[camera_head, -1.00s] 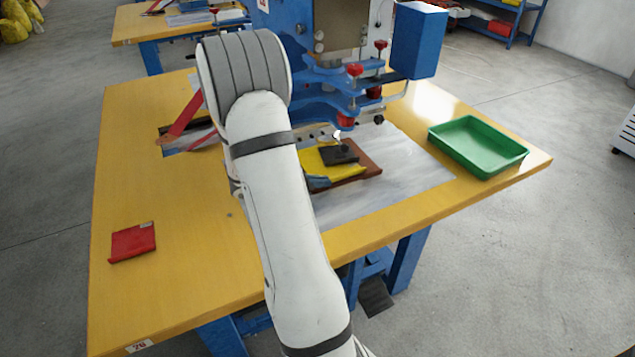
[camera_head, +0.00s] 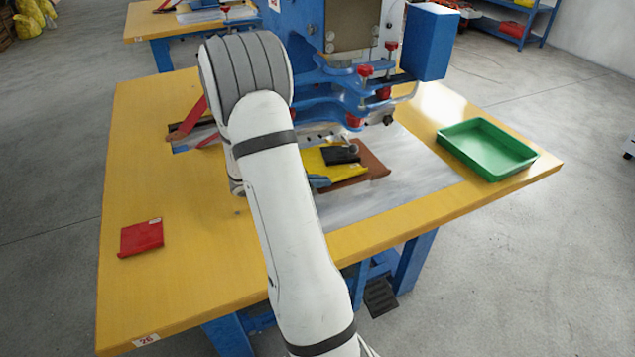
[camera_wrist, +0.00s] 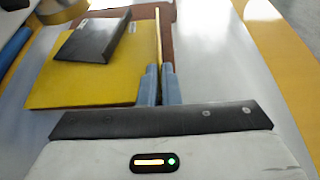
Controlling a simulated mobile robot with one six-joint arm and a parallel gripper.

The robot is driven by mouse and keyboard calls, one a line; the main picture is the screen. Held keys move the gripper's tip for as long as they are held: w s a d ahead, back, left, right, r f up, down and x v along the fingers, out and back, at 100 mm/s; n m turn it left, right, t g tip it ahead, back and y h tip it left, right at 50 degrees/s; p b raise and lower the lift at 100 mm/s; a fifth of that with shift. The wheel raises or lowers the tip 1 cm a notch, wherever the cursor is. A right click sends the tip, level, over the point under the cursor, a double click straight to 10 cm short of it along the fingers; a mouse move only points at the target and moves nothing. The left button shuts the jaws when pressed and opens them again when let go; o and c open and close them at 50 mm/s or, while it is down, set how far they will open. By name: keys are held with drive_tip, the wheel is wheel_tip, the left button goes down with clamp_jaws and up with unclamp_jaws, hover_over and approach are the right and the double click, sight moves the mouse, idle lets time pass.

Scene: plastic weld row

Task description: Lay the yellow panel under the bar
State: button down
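The yellow panel (camera_head: 313,162) is at the press, over a brown board (camera_head: 373,172), with a small black piece (camera_head: 341,154) on top. In the wrist view the yellow panel (camera_wrist: 75,88) and the black piece (camera_wrist: 95,40) show at the left. My gripper (camera_wrist: 160,72) is shut on the thin raised right edge of the panel. In the head view my arm hides part of the panel and most of the gripper. A metal bar with holes (camera_head: 320,137) shows just behind the panel, low on the press. I cannot tell whether any of the panel is under it.
The blue press (camera_head: 345,85) with red knobs rises behind the panel. A green tray (camera_head: 487,148) stands at the table's right, and a red panel (camera_head: 141,237) lies at the left. The yellow table (camera_head: 190,280) is clear at front left.

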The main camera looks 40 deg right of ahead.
drive_tip(key=shift+w+a, duration=0.3)
drive_tip(key=shift+a, duration=0.05)
drive_tip(key=shift+f, duration=0.1)
idle(1.0)
drive_tip(key=c, duration=2.1)
unclamp_jaws()
drive_tip(key=o, duration=0.5)
drive_tip(key=shift+o, duration=0.2)
drive_tip(key=shift+s+r+p, duration=0.2)
drive_tip(key=shift+r+p, duration=1.2)
drive_tip(key=shift+r, duration=0.25)
drive_tip(key=shift+s+a+r, duration=0.2)
drive_tip(key=shift+s+a, duration=0.2)
drive_tip(key=shift+s, duration=0.9)
drive_tip(key=shift+s+a+r, duration=0.15)
drive_tip(key=shift+s+a, duration=0.25)
drive_tip(key=shift+s, duration=0.85)
drive_tip(key=shift+s+a+r, duration=0.2)
drive_tip(key=shift+s+a, duration=0.2)
drive_tip(key=shift+s, duration=0.9)
